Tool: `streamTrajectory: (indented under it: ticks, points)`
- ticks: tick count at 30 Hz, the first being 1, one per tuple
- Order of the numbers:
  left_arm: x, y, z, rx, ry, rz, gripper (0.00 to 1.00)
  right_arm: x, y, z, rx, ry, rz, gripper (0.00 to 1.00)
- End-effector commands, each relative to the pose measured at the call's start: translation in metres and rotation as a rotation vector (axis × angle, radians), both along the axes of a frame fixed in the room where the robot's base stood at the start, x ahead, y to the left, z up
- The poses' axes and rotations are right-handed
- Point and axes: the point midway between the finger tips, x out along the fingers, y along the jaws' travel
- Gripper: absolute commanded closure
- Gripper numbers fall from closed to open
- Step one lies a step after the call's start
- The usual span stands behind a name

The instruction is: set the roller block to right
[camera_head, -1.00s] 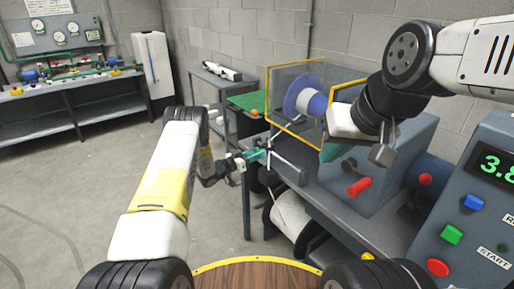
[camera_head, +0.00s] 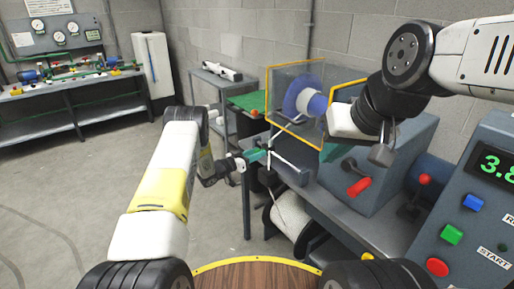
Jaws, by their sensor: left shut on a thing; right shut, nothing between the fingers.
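My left gripper (camera_head: 243,163) is shut on a small teal piece (camera_head: 256,155) at the left end of the machine bench. The teal piece sits beside a thin pale rod and a dark grey block (camera_head: 293,169); I cannot tell which of these parts is the roller block. My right gripper (camera_head: 382,155) is shut and empty, pointing down in front of the grey machine housing (camera_head: 408,150). A blue roll (camera_head: 303,95) shows through a clear guard with a yellow frame (camera_head: 295,138).
A red-handled lever (camera_head: 358,187) is on the housing, below my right gripper. A control panel (camera_head: 480,215) with coloured buttons stands at the right. The floor at left is clear.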

Motion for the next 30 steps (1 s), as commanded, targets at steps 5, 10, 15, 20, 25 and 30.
streamTrajectory:
  ticks: [5,10,15,20,25,30]
  points:
    - [0.001,0.001,0.000,0.001,0.000,0.003,1.00,0.000,0.000,0.000,0.000,0.000,0.000,1.00]
    - [-0.010,-0.006,-0.001,-0.002,0.003,0.003,1.00,0.000,0.000,0.000,0.000,0.000,0.000,1.00]
    - [-0.047,-0.034,-0.001,-0.005,0.008,0.001,1.00,0.000,0.000,0.000,0.000,0.000,0.000,1.00]
    - [-0.084,-0.061,-0.001,-0.003,0.007,0.000,1.00,0.000,0.000,0.000,0.000,0.000,0.000,1.00]
    - [-0.108,-0.078,-0.001,0.000,0.004,0.000,1.00,0.000,0.000,0.000,0.000,0.000,0.000,1.00]
    - [-0.114,-0.083,-0.001,0.002,0.003,0.000,1.00,0.000,0.000,0.000,0.000,0.000,0.000,1.00]
